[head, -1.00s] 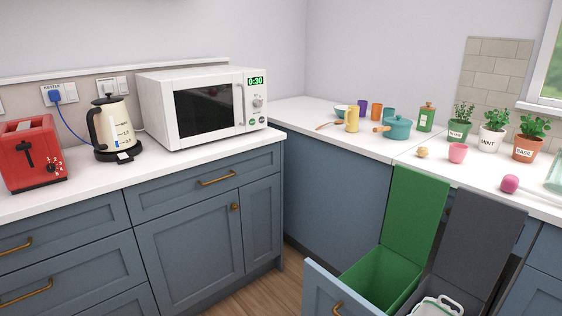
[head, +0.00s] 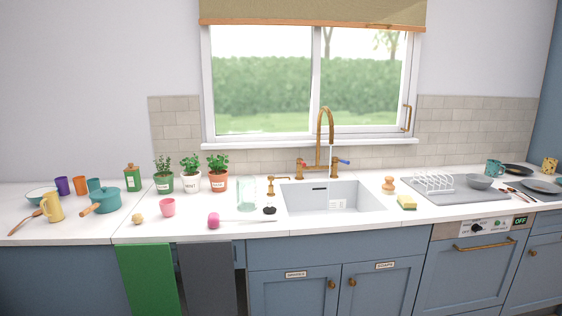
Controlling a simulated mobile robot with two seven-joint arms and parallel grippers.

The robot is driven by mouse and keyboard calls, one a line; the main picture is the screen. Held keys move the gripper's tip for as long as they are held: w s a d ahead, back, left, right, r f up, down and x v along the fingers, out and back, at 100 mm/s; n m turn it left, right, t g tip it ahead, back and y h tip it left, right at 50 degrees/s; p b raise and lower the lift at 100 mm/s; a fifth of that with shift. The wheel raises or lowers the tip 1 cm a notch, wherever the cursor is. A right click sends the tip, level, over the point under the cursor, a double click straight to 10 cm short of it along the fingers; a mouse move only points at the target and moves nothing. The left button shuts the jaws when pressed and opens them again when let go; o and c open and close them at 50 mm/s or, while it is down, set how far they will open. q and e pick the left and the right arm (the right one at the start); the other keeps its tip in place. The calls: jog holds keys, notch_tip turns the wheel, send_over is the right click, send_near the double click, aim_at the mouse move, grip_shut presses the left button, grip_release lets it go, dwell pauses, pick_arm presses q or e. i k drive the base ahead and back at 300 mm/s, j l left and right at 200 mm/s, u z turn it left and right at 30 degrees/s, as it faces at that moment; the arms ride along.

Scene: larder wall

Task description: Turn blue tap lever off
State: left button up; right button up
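The brass tap (head: 324,140) stands behind the white sink (head: 331,196), under the window. Its blue lever (head: 342,161) is on the right side of the tap and points out to the right. A lever with a reddish tip (head: 301,161) is on the left side. A thin pale line hangs below the spout and looks like running water. Neither of my grippers is in the head view.
Herb pots (head: 217,173), a glass jar (head: 247,193) and a pink ball (head: 213,220) stand left of the sink. A sponge (head: 407,202), a brush (head: 388,185) and a drying mat with a rack (head: 455,190) are on the right.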

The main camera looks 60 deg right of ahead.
aim_at(335, 159)
jog(key=z, duration=2.2)
jog(key=i+l+u, duration=0.25)
jog(key=l, duration=0.3)
jog(key=i+l+u, duration=0.15)
jog(key=i+l, duration=0.15)
jog(key=i+l+u, duration=0.15)
jog(key=l, duration=0.2)
jog(key=i+l+u, duration=0.1)
jog(key=l, duration=0.25)
